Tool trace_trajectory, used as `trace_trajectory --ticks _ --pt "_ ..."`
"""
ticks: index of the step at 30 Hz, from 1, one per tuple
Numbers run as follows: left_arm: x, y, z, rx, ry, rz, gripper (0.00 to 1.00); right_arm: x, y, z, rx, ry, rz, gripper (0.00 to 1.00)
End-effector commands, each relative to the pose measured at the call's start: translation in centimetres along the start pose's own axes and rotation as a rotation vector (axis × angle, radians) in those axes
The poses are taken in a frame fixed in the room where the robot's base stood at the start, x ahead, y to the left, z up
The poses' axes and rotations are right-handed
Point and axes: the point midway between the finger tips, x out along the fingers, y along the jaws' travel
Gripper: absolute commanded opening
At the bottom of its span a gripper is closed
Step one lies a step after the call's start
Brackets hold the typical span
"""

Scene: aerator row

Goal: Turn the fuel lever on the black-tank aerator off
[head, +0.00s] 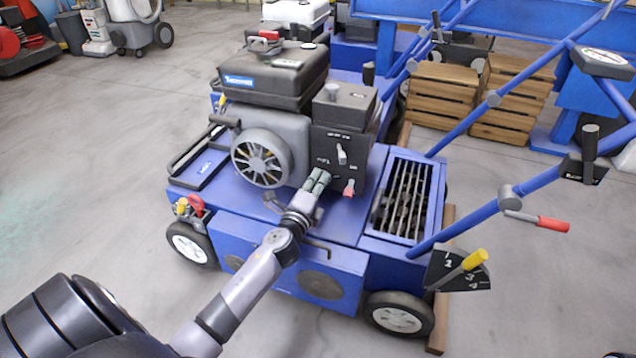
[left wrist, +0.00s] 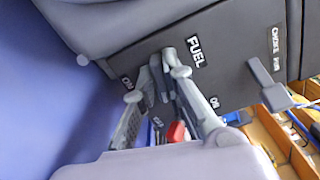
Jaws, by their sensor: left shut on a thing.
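The black-tank aerator (head: 268,75) is a blue machine with a black fuel tank on its engine. A dark control panel (head: 340,140) faces me. My left gripper (head: 318,180) reaches its lower left part; in the left wrist view its fingers (left wrist: 165,75) are closed together just beside the FUEL label (left wrist: 195,52). The fuel lever is mostly hidden between the fingers, so its exact angle cannot be told. Small labels show on both sides of the fingers. A grey choke lever (head: 341,154) stands further right, also in the left wrist view (left wrist: 268,85).
A red-tipped control (head: 349,188) sits close right of my gripper, and red (left wrist: 176,132) shows between the fingers. The aerator's blue handle bars (head: 470,230) rise to the right. Wooden crates (head: 440,97) and other machines stand behind. Floor at left is clear.

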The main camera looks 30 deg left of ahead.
Motion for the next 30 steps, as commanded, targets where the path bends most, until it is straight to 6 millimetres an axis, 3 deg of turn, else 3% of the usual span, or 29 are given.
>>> trace_trajectory --ticks 12,30 --pt "0.23 -0.34 0.32 -0.211 -0.006 -0.006 0.00 0.19 0.00 -0.13 0.000 0.007 -0.001 0.00" --pt "0.26 -0.37 0.38 -0.247 -0.006 -0.007 0.00 0.03 0.03 -0.11 0.000 0.002 0.002 0.00"
